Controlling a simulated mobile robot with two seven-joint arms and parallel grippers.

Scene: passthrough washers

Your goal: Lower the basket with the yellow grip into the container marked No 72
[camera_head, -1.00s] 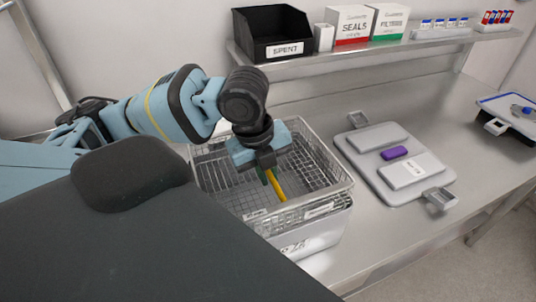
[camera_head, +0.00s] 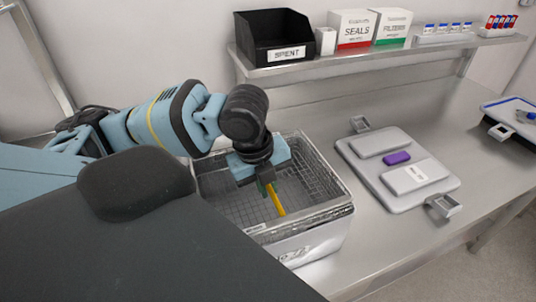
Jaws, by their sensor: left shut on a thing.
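The wire basket (camera_head: 318,180) sits low inside the pale container (camera_head: 312,240), its rim about level with the container's rim. The container's front marking is only partly legible, and my own dark body hides its lower left part. The yellow grip (camera_head: 276,200) rises inside the basket. My left gripper (camera_head: 266,182) is above the basket, pointing down, and is shut on the yellow grip. My right gripper is not in view.
A grey lid (camera_head: 430,200) with a purple handle (camera_head: 397,158) and latches lies on the steel bench right of the container. A shelf (camera_head: 350,64) behind holds a black SPENT bin (camera_head: 275,40), boxes and vials. A blue-edged tray (camera_head: 515,115) is far right.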

